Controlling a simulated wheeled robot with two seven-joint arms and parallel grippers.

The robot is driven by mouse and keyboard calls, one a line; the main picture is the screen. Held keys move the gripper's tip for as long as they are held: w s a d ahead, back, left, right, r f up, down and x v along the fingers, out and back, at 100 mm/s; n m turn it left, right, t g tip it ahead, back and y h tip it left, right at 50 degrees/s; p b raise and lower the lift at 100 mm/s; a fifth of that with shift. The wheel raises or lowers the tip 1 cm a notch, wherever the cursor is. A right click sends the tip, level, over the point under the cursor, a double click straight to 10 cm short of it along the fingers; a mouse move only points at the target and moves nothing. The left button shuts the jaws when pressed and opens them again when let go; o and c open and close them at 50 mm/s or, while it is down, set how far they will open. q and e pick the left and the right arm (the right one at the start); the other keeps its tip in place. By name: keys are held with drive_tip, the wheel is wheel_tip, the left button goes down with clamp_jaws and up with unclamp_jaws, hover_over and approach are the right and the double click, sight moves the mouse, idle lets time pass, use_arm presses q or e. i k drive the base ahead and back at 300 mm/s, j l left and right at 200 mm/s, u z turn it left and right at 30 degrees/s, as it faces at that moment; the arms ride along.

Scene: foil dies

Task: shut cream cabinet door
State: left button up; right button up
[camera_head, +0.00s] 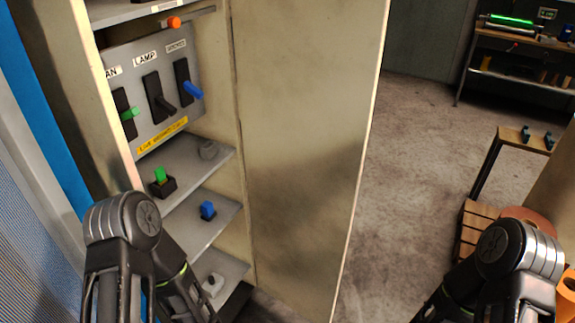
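The cream cabinet door (310,120) stands wide open in the head view, a tall scuffed panel hinged at the cabinet's right side. Its free edge points toward the front right, over the floor. The cream cabinet (60,90) is at the left with its inside exposed. My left arm shows at the lower left, in front of the cabinet, and my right arm at the lower right, beyond the door's free edge. Only arm links show; both grippers are outside the frame. I see no contact between either arm and the door.
Concrete floor (420,140) is clear right of the door. A wooden stool (510,139) and workbench (520,45) stand further right.

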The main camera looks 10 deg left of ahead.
sight(307, 71)
drive_tip(key=i+l+u, duration=0.45)
drive_tip(key=l, duration=0.15)
drive_tip(key=i+l+u, duration=0.15)
drive_tip(key=l+u, duration=0.3)
drive_tip(key=l, duration=0.2)
drive_tip(key=i+l+u, duration=0.1)
drive_tip(key=l+u, duration=0.35)
drive_tip(key=l, duration=0.25)
drive_tip(key=l+u, duration=0.45)
drive_tip(key=l, duration=0.35)
drive_tip(key=k+l+u, duration=0.15)
drive_tip(key=l+u, duration=0.3)
drive_tip(key=l, duration=0.3)
